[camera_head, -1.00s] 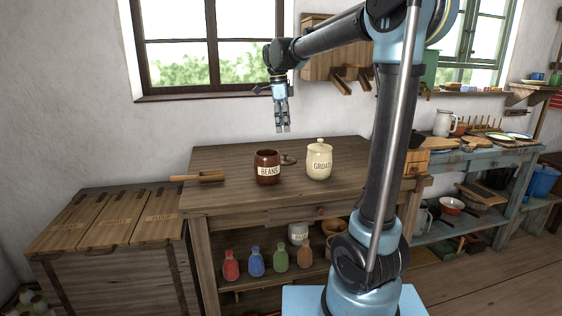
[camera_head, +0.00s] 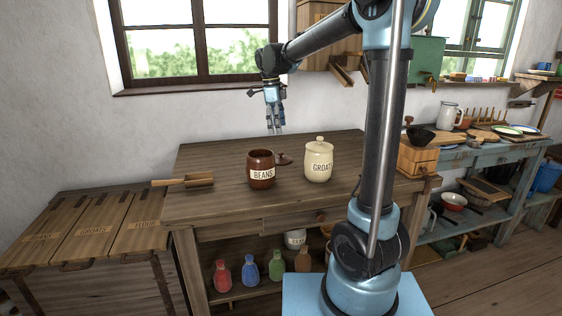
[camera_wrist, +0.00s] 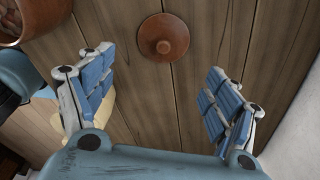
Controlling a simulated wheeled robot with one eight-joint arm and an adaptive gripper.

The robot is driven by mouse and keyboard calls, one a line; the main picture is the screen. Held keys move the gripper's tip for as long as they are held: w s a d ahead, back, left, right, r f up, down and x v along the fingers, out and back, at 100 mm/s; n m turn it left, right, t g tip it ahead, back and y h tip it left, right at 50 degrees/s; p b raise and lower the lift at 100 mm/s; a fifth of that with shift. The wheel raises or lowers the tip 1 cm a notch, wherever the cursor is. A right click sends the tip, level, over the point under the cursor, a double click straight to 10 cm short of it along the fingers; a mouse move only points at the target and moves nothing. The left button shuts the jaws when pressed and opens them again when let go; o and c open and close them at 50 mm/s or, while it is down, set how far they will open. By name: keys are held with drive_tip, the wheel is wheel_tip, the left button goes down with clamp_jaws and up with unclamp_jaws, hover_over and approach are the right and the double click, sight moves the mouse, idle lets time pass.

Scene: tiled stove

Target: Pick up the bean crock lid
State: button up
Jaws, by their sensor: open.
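The bean crock lid (camera_head: 283,158) is a round brown disc with a small knob. It lies on the wooden table behind the bean crock, and it shows in the wrist view (camera_wrist: 164,38) at the top centre, knob toward the camera. The brown bean crock (camera_head: 262,170), labelled BEANS, stands without a lid; part of its rim shows at the wrist view's upper left (camera_wrist: 38,22). My gripper (camera_head: 275,130) is above the table's back part, fingers pointing down. In the wrist view its blue-padded fingers (camera_wrist: 155,95) are wide apart with nothing between them.
A cream groats crock (camera_head: 318,163) with its lid on stands right of the bean crock. The table's (camera_head: 222,157) back left is clear.

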hover_over(281, 153)
drive_tip(key=f, duration=0.4)
drive_tip(key=a+f, duration=0.1)
drive_tip(key=f, duration=0.1)
drive_tip(key=shift+w+f, duration=0.15)
drive_tip(key=shift+w+d+f, duration=0.1)
drive_tip(key=shift+d+f, duration=0.05)
drive_tip(key=shift+f, duration=0.75)
drive_tip(key=shift+w+d+f, duration=0.15)
drive_tip(key=shift+d+f, duration=0.05)
drive_tip(key=shift+f, duration=0.65)
drive_tip(key=shift+w+d+f, duration=0.1)
drive_tip(key=shift+d+f, duration=0.05)
drive_tip(key=shift+f, duration=0.75)
drive_tip(key=c, duration=1.3)
drive_tip(key=shift+o, duration=0.2)
